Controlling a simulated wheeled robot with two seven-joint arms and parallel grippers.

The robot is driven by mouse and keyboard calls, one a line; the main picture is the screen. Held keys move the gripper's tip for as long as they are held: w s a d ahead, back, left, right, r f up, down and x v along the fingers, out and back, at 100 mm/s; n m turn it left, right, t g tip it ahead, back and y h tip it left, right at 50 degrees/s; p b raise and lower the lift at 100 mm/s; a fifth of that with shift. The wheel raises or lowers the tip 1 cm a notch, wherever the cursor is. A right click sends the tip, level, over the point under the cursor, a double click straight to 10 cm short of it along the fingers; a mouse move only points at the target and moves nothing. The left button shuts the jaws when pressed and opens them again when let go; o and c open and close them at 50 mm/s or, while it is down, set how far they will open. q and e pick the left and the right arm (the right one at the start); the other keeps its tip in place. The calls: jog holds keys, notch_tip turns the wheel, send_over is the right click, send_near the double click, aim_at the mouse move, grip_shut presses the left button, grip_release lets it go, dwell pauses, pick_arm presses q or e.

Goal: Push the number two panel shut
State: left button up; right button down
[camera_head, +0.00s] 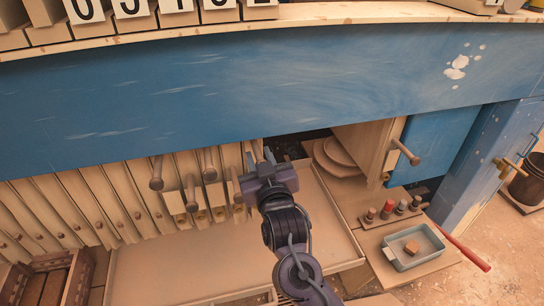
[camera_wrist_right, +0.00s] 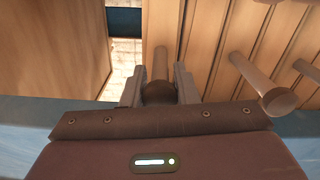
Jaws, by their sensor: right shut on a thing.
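A row of upright wooden panels (camera_head: 120,205) stands under a blue beam, several with round peg handles (camera_head: 190,190). My right gripper (camera_head: 262,168) is at the right end of this row. In the right wrist view its two fingers (camera_wrist_right: 159,90) are closed around a wooden peg handle (camera_wrist_right: 158,68) on the end panel (camera_wrist_right: 172,20). To the right, across an open gap, another wooden panel (camera_head: 362,150) with a peg handle (camera_head: 405,152) stands apart. I cannot read which panel is number two. My left gripper is not in view.
A wide tray (camera_head: 330,222) lies below the panels. Number cards (camera_head: 130,8) stand on the ledge above the blue beam (camera_head: 200,95). A wooden crate (camera_head: 75,285) is at lower left.

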jog(key=shift+s+a, duration=0.15)
jog(key=shift+a, duration=0.2)
jog(key=c, duration=1.5)
grip_release()
jog(key=o, duration=0.4)
jog(key=shift+a, duration=0.2)
jog(key=shift+c, duration=0.2)
jog(key=shift+d, duration=0.15)
jog(key=shift+s+d+f, duration=0.15)
jog(key=shift+s, duration=0.1)
pick_arm(q)
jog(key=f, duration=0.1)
jog(key=b, duration=0.1)
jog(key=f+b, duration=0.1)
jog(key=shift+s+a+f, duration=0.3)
pick_arm(e)
jog(key=v, duration=0.7)
jog(key=shift+s, duration=0.15)
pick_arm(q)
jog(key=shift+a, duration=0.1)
